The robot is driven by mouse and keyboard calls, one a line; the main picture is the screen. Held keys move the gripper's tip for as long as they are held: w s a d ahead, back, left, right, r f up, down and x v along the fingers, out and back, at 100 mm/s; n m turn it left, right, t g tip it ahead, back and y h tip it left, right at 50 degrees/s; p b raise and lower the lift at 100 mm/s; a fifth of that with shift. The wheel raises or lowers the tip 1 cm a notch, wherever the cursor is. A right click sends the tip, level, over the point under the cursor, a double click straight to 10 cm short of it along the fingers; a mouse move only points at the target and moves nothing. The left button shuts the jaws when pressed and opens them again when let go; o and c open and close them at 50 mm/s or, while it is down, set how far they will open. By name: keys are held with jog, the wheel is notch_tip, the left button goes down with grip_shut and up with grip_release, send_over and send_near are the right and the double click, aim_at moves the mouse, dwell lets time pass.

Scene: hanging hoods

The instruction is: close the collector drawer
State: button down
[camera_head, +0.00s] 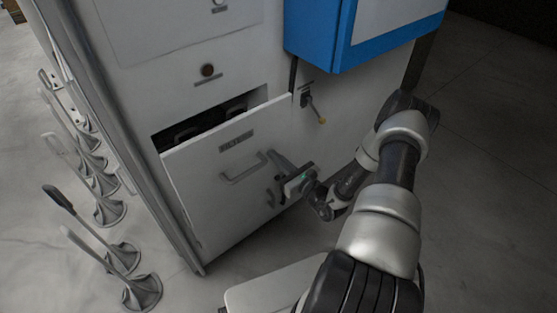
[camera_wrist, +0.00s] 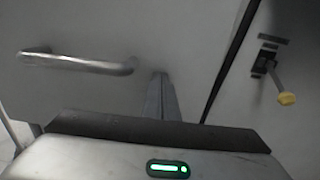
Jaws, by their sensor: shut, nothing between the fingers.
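The collector drawer (camera_head: 222,192) is a pale grey front in the lower part of the cabinet. It stands out from the cabinet, with a dark gap along its top where some contents show. Its bar handle (camera_head: 245,170) sits in the middle of the front, under a dark label. The handle also shows at the upper left of the wrist view (camera_wrist: 76,62). My gripper (camera_head: 271,154) is shut and empty, to the right of the handle and close to the drawer front. In the wrist view its fingers (camera_wrist: 161,78) point at the front; whether they touch it I cannot tell.
A small lever with a yellow tip (camera_head: 316,110) is on the cabinet panel right of the drawer. A blue box (camera_head: 320,35) overhangs above it. Several grey levers on round bases (camera_head: 120,258) stand along the left side. The floor at right is clear.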

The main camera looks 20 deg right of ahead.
jog(key=b+x, duration=0.1)
jog(key=x, duration=0.9)
jog(key=shift+r+b, duration=0.15)
jog(key=shift+b, duration=0.25)
